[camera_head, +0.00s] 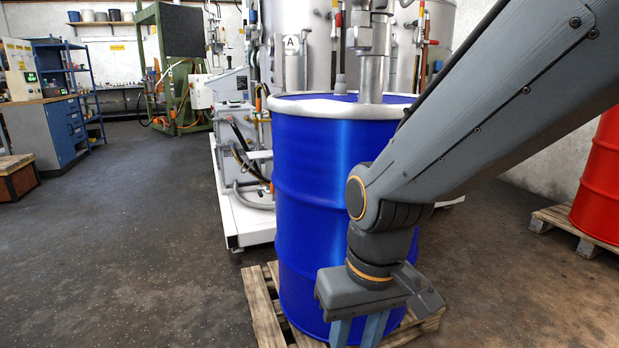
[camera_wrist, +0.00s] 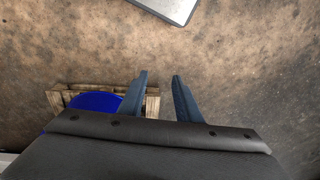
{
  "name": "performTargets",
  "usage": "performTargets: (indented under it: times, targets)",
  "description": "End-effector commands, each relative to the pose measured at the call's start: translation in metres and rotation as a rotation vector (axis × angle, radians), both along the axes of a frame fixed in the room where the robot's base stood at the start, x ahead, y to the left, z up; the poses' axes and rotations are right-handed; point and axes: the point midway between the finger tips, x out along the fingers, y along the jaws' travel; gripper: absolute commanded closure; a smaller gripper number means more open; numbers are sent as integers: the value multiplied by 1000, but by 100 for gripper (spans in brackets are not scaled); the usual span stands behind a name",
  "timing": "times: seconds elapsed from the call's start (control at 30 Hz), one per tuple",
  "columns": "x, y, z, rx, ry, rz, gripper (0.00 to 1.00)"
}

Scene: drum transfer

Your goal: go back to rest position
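My gripper (camera_head: 356,330) points down in front of the blue drum (camera_head: 312,180) in the head view, its fingertips cut off by the bottom edge. My arm hides part of the drum's right side. The wrist view shows a piece of the blue drum (camera_wrist: 97,101) and pallet (camera_wrist: 152,102) beside the left finger.
A red drum (camera_head: 603,180) stands on another pallet (camera_head: 560,222) at the right. Machinery on a white base (camera_head: 240,222) stands behind the blue drum. A blue workbench (camera_head: 62,128) is far left. A grey edge (camera_wrist: 172,8) tops the wrist view.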

Motion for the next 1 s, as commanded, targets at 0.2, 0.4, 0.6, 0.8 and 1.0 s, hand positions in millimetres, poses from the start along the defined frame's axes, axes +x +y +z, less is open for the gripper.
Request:
performTargets:
  times: [0.2, 0.4, 0.6, 0.8, 1.0]
  targets:
    - [-2, -31, 47, -23, 8, -79, 69]
    - [-5, -59, 81, -42, 15, -147, 69]
    - [-11, -87, 115, -58, 25, -215, 69]
    - [-18, -113, 144, -71, 35, -274, 69]
    - [-22, -126, 156, -79, 40, -303, 69]
